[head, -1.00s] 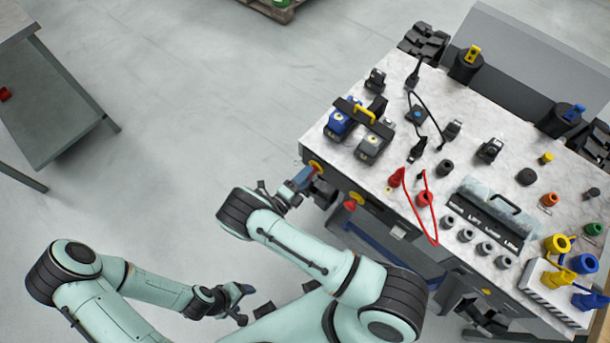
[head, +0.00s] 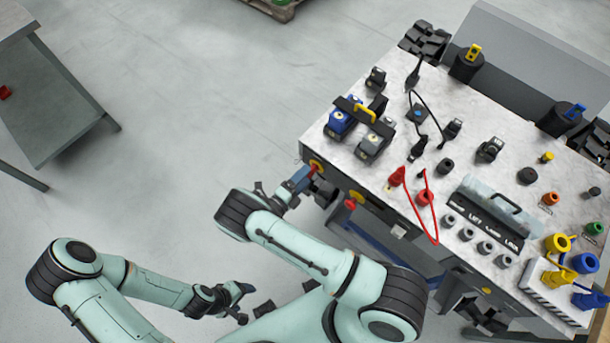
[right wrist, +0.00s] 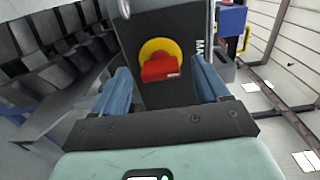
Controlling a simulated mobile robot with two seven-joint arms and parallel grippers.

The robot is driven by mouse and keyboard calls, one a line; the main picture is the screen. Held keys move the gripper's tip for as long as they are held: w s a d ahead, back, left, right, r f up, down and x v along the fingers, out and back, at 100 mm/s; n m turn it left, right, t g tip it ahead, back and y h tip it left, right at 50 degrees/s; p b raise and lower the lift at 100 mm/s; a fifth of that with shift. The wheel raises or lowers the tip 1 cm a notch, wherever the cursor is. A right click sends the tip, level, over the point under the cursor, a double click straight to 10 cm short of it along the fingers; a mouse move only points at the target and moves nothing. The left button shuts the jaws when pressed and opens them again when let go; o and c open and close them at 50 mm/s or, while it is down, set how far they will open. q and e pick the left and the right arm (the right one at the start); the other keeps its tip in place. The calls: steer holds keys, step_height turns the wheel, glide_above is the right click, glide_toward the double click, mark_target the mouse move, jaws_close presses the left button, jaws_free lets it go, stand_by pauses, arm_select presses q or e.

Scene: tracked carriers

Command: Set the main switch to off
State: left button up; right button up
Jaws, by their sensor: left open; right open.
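The main switch is a red rotary handle on a yellow disc (right wrist: 157,62), on the dark end face of the carrier; its handle lies nearly crosswise, slightly tilted, in the right wrist view. Lettering beginning "MA" stands beside it. In the head view the yellow disc (head: 317,165) shows at the carrier's near left corner. My right gripper (head: 306,178) is at the switch; its blue fingers (right wrist: 162,85) are open, one on each side of the red handle, with no clear contact seen. My left gripper (head: 242,304) is open and empty, low over the floor, away from the carrier.
A second red knob (head: 350,204) sits on the carrier's side right of the switch. The carrier top (head: 460,140) bears batteries (head: 341,121), plugs, a red cable and several knobs. Black tracks (right wrist: 50,60) lie left in the wrist view.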

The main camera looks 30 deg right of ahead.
arm_select(q)
steer(key=s+f+b, duration=0.1)
steer(key=f+b, duration=0.1)
steer(key=shift+s+f, duration=0.3)
steer(key=shift+s, duration=0.1)
arm_select(e)
steer(key=v, duration=1.2)
steer(key=shift+s+f, duration=0.1)
steer(key=shift+s, duration=0.1)
